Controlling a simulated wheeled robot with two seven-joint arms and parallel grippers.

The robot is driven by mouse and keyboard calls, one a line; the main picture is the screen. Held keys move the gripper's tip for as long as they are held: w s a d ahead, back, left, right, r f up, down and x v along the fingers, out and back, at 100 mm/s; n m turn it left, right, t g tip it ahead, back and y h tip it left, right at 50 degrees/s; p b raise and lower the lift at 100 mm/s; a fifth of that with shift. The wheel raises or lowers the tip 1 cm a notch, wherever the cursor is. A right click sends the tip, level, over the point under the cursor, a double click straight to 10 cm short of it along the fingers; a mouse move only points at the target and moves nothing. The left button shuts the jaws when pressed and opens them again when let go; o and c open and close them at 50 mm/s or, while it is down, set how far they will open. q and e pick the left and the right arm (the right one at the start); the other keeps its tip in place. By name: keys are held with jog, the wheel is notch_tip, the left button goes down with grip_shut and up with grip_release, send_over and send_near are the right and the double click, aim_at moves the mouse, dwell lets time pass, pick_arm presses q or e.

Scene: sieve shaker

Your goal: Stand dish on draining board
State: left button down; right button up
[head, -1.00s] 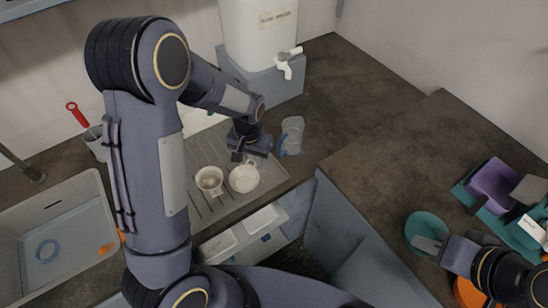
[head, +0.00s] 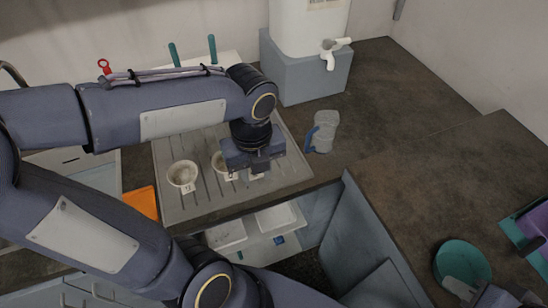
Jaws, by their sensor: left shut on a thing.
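The grey ribbed draining board (head: 290,178) lies on the dark counter. A white dish (head: 182,173) with a small tag stands on its left part. A second white dish (head: 220,163) stands to its right, partly covered by my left gripper (head: 259,167). That gripper is over the board's right part, pointing down. It is shut on a third white dish (head: 256,177), of which only a small piece shows below the fingers. I cannot tell whether that dish touches the board. My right gripper (head: 462,289) is cut off at the lower right edge.
A clear jug (head: 325,131) with a blue handle stands right of the board, close to my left gripper. A white tank (head: 305,25) with a tap sits behind. A teal bowl (head: 462,258) is at lower right. Counter between jug and right wall is clear.

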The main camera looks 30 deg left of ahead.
pick_arm(q)
jog(key=w+f, duration=0.3)
jog(key=w, duration=0.1)
jog(key=w+f, duration=0.3)
jog(key=w, duration=0.1)
jog(key=w+a+f, duration=0.1)
jog(key=w+f, duration=0.2)
jog(key=w, duration=0.2)
jog(key=shift+a, duration=0.1)
jog(key=shift+w+f, duration=0.2)
jog(key=shift+f, duration=1.7)
jog(key=shift+f, duration=0.1)
jog(key=c, duration=1.1)
grip_release()
jog(key=shift+o, duration=0.2)
